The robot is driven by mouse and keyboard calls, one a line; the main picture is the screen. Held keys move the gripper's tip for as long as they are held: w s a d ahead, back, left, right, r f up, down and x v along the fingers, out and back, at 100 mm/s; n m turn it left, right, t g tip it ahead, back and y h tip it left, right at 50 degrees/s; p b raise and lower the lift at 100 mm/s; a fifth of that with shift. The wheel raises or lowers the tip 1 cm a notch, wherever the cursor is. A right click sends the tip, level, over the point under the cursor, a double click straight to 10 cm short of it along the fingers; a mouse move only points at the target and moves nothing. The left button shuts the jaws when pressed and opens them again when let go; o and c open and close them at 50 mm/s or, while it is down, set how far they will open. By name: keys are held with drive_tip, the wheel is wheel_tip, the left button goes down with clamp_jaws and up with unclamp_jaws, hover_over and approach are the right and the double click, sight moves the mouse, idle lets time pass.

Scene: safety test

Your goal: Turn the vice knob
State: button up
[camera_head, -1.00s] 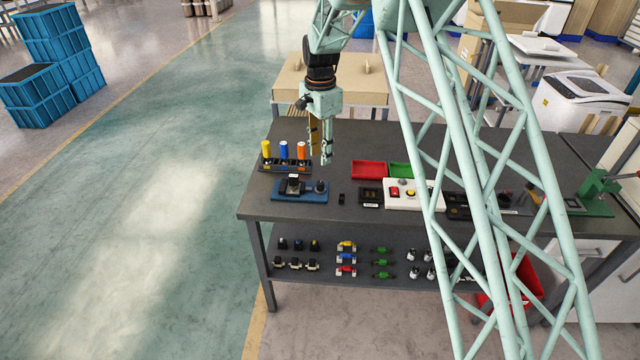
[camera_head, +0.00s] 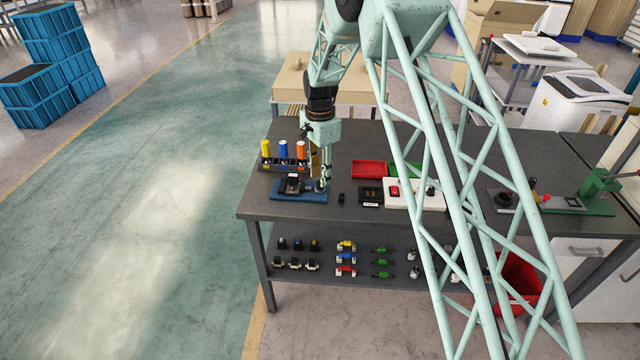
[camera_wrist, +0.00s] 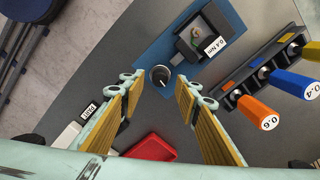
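The vice (camera_head: 293,184) is a small black block on a blue base plate (camera_head: 300,196), on the left part of the grey workbench. In the wrist view the vice (camera_wrist: 205,35) carries a label reading 0.4 Nm. The round black knob (camera_wrist: 160,76) stands on the same blue plate, beside the vice. My gripper (camera_head: 322,182) is low over the right end of the plate and largely covers the knob in the head view. In the wrist view its yellow-padded fingers (camera_wrist: 158,88) are apart, with the knob showing between and just beyond the tips. I cannot tell whether they touch it.
A rack (camera_head: 270,166) with yellow, blue and orange screwdrivers stands close behind the vice; it also shows in the wrist view (camera_wrist: 240,95). A red tray (camera_head: 369,169) and a white button box (camera_head: 410,197) lie to the right.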

drive_tip(key=shift+f, duration=1.9)
drive_tip(key=shift+c, duration=0.7)
drive_tip(key=c, duration=0.7)
